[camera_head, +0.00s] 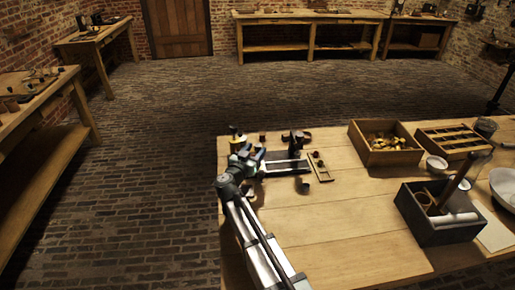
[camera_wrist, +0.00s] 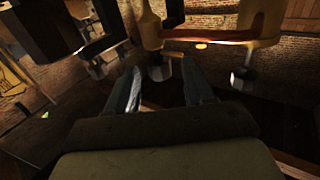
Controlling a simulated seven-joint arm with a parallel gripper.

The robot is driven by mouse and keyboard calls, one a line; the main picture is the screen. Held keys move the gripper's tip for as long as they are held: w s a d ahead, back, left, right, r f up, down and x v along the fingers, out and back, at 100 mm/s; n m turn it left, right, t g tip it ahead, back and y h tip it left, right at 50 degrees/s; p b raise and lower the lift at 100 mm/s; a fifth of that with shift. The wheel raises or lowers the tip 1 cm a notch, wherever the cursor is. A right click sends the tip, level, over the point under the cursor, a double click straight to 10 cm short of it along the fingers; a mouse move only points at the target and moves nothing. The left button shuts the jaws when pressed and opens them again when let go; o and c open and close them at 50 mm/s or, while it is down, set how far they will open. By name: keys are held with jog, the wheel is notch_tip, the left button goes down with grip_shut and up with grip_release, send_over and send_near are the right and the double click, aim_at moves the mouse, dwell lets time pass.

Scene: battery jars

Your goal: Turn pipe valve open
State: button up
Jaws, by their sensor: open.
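My gripper (camera_wrist: 161,85) is open, with its two fingers apart and nothing clearly between them. In the wrist view, a yellow fitting (camera_wrist: 151,27) hangs just beyond the fingertips. A copper-coloured bar (camera_wrist: 212,34) runs right from it to another yellow body (camera_wrist: 262,18). I cannot tell which part is the valve handle or how far it is turned. In the head view, my gripper (camera_head: 243,163) is at the table's left edge, close to a small yellow part (camera_head: 237,142). My arm and wrist hide part of this spot. No contact can be made out.
The wooden table (camera_head: 335,235) has clear room at its front middle. A dark red fixture (camera_head: 297,137) and a small wooden frame (camera_head: 320,168) stand right of my gripper. Farther right are a box of brass pieces (camera_head: 384,157), a slotted tray (camera_head: 452,140) and a dark box (camera_head: 438,232).

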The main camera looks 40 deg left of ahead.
jog(key=s+d, duration=0.2)
jog(key=s, duration=0.8)
jog(key=shift+s, duration=0.4)
